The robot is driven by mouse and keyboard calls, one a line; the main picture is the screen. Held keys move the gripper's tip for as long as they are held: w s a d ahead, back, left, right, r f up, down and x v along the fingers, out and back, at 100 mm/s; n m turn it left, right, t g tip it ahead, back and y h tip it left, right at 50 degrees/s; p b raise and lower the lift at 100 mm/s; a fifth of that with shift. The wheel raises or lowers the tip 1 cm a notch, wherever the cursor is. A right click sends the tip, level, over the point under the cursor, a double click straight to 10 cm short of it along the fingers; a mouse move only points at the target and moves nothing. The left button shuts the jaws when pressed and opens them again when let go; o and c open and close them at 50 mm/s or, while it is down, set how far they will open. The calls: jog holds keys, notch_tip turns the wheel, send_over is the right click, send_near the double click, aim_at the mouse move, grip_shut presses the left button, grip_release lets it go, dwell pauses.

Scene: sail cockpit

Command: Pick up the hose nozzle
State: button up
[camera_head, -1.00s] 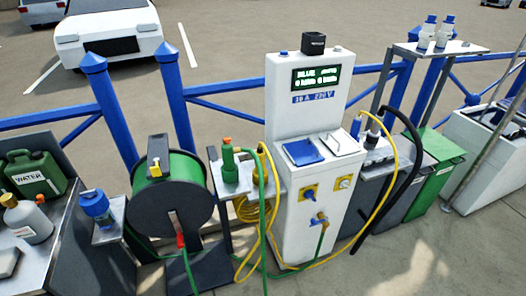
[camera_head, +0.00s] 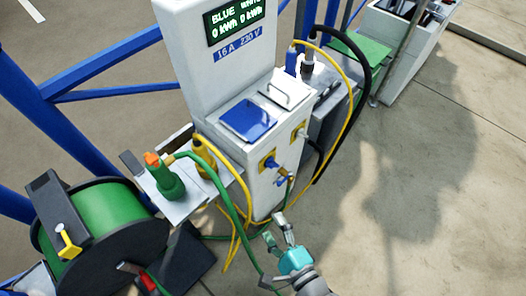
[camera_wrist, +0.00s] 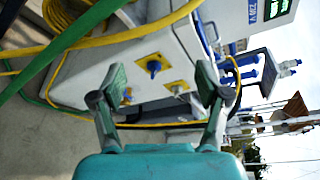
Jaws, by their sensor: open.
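The hose nozzle (camera_head: 166,180) is green with an orange tip. It stands upright on a small grey shelf (camera_head: 190,207) left of the white power pedestal, in the head view. A green hose runs from it over the shelf edge and down. My gripper (camera_head: 281,228) is open and empty, low in front of the pedestal, to the right of and below the nozzle, apart from it. In the wrist view my gripper (camera_wrist: 160,82) shows its two spread fingers toward the pedestal's side. The nozzle itself does not show there; a green hose (camera_wrist: 62,45) crosses the upper left.
The white pedestal (camera_head: 180,45) has a blue lid and taps. A yellow cable (camera_head: 247,190) and the green hose hang close to my gripper. The hose reel (camera_head: 110,222) stands left. A yellow plug (camera_head: 203,155) is beside the nozzle. Open paving lies right.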

jog(key=w+a+r+m+g+y, duration=0.2)
jog(key=w+a+m+y, duration=0.15)
jog(key=a, duration=0.55)
jog(key=m+g+y, duration=0.2)
jog(key=m+y, duration=0.2)
send_near(168, 179)
jog(key=a+r, duration=0.1)
jog(key=shift+n+g, duration=0.25)
jog(key=shift+g, duration=0.05)
jog(key=x, duration=0.5)
jog(key=shift+w+d, duration=0.15)
jog(key=shift+w, duration=0.1)
jog(key=shift+f+x, duration=0.2)
jog(key=shift+x, duration=1.4)
jog(key=shift+f+x, duration=0.2)
jog(key=shift+x, duration=1.35)
jog(key=shift+w, duration=0.1)
grip_shut()
